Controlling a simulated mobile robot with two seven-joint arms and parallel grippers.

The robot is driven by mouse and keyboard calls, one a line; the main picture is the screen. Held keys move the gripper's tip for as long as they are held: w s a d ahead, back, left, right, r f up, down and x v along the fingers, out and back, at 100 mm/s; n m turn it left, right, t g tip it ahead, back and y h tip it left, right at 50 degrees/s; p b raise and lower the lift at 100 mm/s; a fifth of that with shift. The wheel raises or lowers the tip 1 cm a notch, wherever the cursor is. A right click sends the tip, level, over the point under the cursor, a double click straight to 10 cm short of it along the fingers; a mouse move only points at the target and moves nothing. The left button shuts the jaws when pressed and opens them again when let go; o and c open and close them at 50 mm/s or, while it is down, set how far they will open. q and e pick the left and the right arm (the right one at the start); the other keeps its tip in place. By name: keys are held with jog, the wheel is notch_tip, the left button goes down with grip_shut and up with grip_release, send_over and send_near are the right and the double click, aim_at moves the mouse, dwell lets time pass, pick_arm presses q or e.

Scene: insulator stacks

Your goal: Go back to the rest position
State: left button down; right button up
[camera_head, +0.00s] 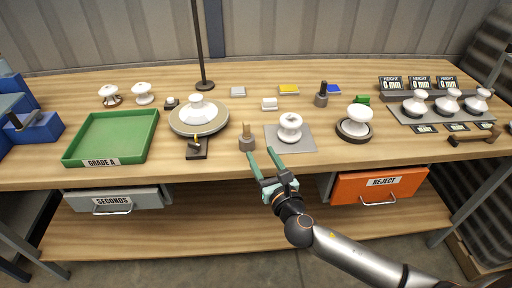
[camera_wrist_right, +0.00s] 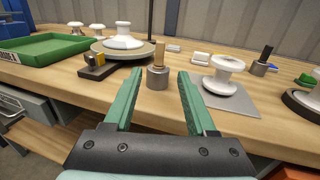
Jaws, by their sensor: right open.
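My right gripper (camera_head: 262,160) is open and empty. In the head view its green fingers reach over the front edge of the table, just in front of a grey cylinder with a wooden peg (camera_head: 247,138) and a white insulator (camera_head: 290,127) on a grey plate. In the right wrist view the open fingers (camera_wrist_right: 161,90) stand apart, with the wooden-pegged cylinder (camera_wrist_right: 158,78) beyond and between them. The insulator (camera_wrist_right: 223,75) is to the right of the fingers there, and nothing is between the fingertips. My left gripper is in neither view.
The wooden table (camera_head: 210,158) carries a green tray (camera_head: 68,153) at left, a round turntable (camera_head: 215,122) and several insulators. Three insulators stand on a grey rack (camera_head: 400,115) at right. Below are a grey SECONDS drawer (camera_head: 150,200) and an orange REJECT drawer (camera_head: 410,185).

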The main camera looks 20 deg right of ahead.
jog(key=shift+f, duration=0.1)
jog(key=s+a+f+m+g+y, duration=0.1)
jog(key=s+f+m+g, duration=0.3)
jog(key=s+f+m, duration=0.8)
jog(key=s+a+f+m+g+y, duration=0.1)
jog(key=s+f+m+g, duration=0.3)
jog(key=s+f+m, duration=0.8)
jog(key=m, duration=1)
jog(key=shift+a+g, duration=0.3)
jog(key=shift+a, duration=0.05)
jog(key=shift+c, duration=0.2)
